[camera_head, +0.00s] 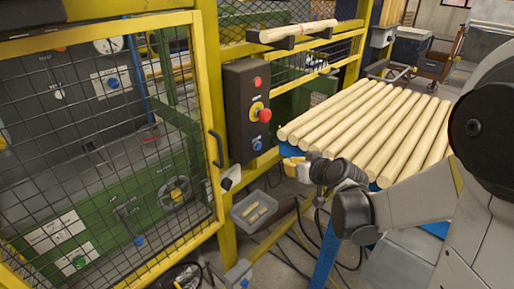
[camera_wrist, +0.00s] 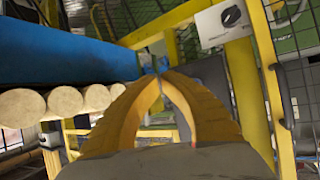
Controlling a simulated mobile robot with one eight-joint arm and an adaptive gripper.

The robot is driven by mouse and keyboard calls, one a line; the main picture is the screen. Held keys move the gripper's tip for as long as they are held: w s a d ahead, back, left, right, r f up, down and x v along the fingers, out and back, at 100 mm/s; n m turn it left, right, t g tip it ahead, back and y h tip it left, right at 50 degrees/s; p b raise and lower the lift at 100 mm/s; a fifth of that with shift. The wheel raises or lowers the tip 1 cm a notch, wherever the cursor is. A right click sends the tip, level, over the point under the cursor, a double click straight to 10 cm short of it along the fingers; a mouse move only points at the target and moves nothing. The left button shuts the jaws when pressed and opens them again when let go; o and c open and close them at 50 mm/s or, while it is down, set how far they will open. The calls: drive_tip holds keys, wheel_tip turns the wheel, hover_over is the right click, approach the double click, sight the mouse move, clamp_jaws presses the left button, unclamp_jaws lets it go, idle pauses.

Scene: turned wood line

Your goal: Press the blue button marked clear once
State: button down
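A dark control box (camera_head: 245,110) hangs on the yellow frame in the head view. It has a red button (camera_head: 257,82) at the top, a red mushroom knob on a yellow collar (camera_head: 264,114) in the middle, and a blue button (camera_head: 257,145) at the bottom. I cannot read any marking beside the blue button. My gripper (camera_head: 289,164) is to the right of and slightly below the box, apart from it. In the wrist view its yellow fingers (camera_wrist: 162,74) meet at the tips with nothing between them. The blue button cannot be made out there.
More blue buttons show behind the mesh door, on a white plate (camera_head: 112,83) and lower down (camera_head: 139,240). The door handle (camera_head: 216,149) sticks out left of the box. Pale wooden rods (camera_head: 370,120) lie on a rack behind my gripper. A grey bin (camera_head: 254,211) stands below.

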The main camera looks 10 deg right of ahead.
drive_tip(key=shift+w, duration=0.1)
approach(261, 149)
drive_tip(key=shift+d+f+x, duration=0.15)
drive_tip(key=shift+d+x, duration=0.05)
drive_tip(key=shift+x, duration=1)
drive_tip(key=shift+d+f+x, duration=0.15)
drive_tip(key=shift+x, duration=1)
drive_tip(key=shift+w+a, duration=0.25)
drive_tip(key=shift+w+a, duration=0.25)
drive_tip(key=shift+w, duration=0.05)
idle(0.4)
drive_tip(key=shift+s+d, duration=0.5)
drive_tip(key=shift+s, duration=0.15)
drive_tip(key=shift+s, duration=0.1)
